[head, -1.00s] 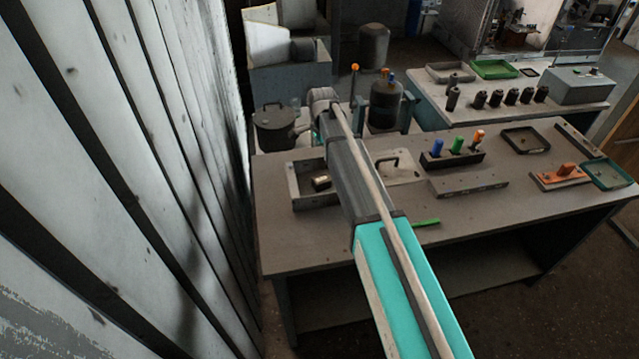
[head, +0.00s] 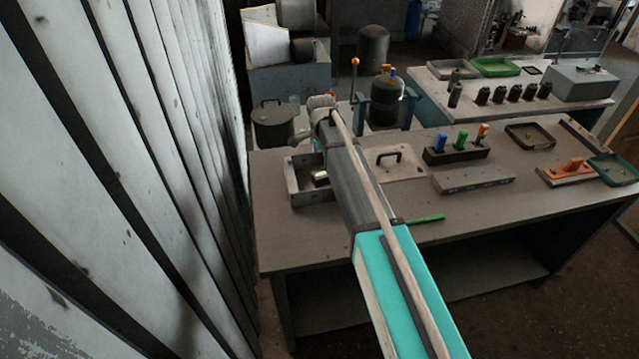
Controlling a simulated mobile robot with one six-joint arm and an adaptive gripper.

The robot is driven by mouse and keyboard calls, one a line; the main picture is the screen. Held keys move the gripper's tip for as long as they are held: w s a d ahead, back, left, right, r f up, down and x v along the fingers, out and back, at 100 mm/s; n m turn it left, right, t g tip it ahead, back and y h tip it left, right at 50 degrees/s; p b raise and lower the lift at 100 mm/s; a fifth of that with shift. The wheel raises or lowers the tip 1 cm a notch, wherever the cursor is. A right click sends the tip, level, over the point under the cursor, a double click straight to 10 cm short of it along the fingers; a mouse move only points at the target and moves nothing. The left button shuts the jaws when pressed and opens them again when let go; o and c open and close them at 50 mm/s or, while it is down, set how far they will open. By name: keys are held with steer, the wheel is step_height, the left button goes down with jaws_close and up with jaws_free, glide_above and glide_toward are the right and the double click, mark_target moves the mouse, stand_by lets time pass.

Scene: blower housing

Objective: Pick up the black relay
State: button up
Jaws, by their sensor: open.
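My arm reaches over the bench, and my gripper (head: 299,138) is at its far end, small in the view, beside the dark lidded pot. It is open, and I see nothing held in it. I cannot clearly make out a black relay. A small dark piece with a pale, brass-like face (head: 320,178) lies in the open grey box (head: 296,186), partly hidden by my arm; I cannot tell whether it is the relay. My gripper is above and behind that box in the picture, apart from it.
The dark lidded pot (head: 272,124) stands at the back left. A plate with a handle (head: 402,164), a block with coloured pegs (head: 456,154) and a green stick (head: 426,218) are right of my arm. A slatted wall (head: 120,180) closes the left. The bench's front left is clear.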

mark_target(321, 174)
steer(key=shift+f+b, duration=1.05)
steer(key=shift+f, duration=0.35)
steer(key=shift+s+f+b, duration=0.15)
steer(key=shift+f+b, duration=1.15)
steer(key=shift+b, duration=0.05)
steer(key=shift+s+f+b, duration=0.1)
steer(key=shift+f+b, duration=1.2)
steer(key=shift+c, duration=0.3)
steer(key=c, duration=1.2)
steer(key=shift+o, duration=0.2)
steer(key=shift+r, duration=0.15)
step_height(321, 174, up, 3)
steer(key=p, duration=0.3)
steer(key=shift+f, duration=0.2)
steer(key=s+d+r+p, duration=0.3)
steer(key=s+r+p, duration=0.7)
steer(key=s, duration=0.3)
steer(key=shift+s+d, duration=0.25)
steer(key=shift+d, duration=0.15)
